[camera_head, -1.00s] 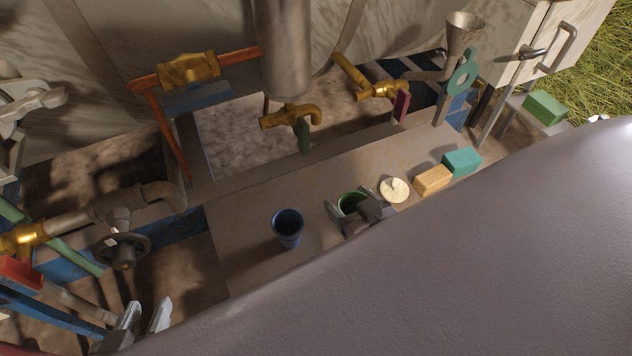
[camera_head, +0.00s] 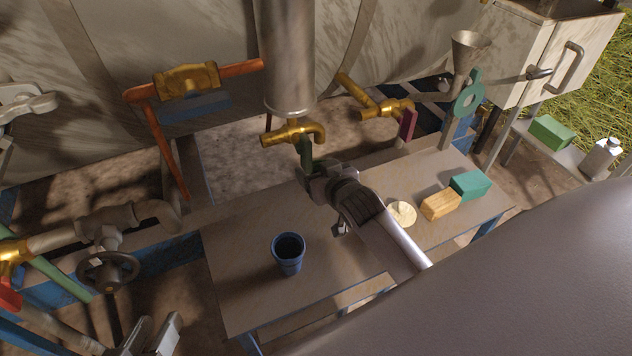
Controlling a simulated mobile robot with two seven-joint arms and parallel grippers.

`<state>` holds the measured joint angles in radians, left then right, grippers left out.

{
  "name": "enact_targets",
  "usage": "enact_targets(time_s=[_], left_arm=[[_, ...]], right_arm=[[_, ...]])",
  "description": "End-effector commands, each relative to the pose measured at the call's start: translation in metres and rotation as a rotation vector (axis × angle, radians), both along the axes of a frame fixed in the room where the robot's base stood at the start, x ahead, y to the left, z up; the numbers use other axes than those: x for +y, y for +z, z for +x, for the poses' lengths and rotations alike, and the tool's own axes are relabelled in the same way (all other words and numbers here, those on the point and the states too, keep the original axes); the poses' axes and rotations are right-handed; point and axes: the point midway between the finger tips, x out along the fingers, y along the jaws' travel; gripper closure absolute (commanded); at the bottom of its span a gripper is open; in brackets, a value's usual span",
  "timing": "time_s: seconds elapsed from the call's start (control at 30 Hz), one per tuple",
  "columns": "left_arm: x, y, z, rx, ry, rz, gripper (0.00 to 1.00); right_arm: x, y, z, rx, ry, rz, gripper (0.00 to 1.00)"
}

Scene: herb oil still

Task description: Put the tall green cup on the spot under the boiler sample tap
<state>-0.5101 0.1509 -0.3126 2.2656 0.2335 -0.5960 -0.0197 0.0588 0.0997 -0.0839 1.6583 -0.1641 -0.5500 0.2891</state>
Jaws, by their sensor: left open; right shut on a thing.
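My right gripper (camera_head: 322,182) is shut, in the middle of the head view, just below the brass tap with a green handle (camera_head: 293,133) under the steel cylinder. The tall green cup is almost wholly hidden by this gripper and wrist; I cannot make out its base or tilt. Another brass tap with a maroon handle (camera_head: 387,110) is further right, on the tank side. No label shows which is the boiler sample tap, and no marked spot is clearly visible. My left gripper (camera_head: 155,332) is open and empty at the lower left.
A blue cup (camera_head: 289,254) stands on the bench (camera_head: 240,290). A pale round disc (camera_head: 403,213), a yellow block (camera_head: 440,204) and a teal block (camera_head: 470,185) are to the right. Pipes and a handwheel (camera_head: 108,271) stand at the left.

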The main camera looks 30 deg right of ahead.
Motion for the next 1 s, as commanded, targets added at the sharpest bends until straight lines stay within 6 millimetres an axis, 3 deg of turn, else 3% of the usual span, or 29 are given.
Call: enact_targets(time_s=[0.2,0.47,0.87,0.9,0.97,1.0], left_arm=[[-0.005,0.000,0.002,-0.002,-0.004,-0.030,0.57],[-0.020,0.000,0.006,-0.014,-0.037,-0.116,0.57],[-0.019,0.000,0.005,-0.012,-0.037,-0.117,0.57],[-0.019,0.000,0.005,-0.012,-0.036,-0.116,0.57],[-0.019,0.000,0.005,-0.012,-0.036,-0.116,0.57],[-0.019,0.000,0.005,-0.013,-0.036,-0.117,0.57]], right_arm=[[-0.001,-0.003,0.011,0.000,0.000,0.000,0.60],[-0.001,-0.035,0.010,0.001,0.000,0.000,0.60],[-0.001,-0.039,0.010,0.001,0.000,0.000,0.60],[-0.001,-0.038,0.010,0.001,0.000,0.000,0.20],[-0.001,-0.038,0.010,0.001,0.000,0.000,0.04],[-0.001,-0.038,0.010,0.001,0.000,0.000,0.04]])
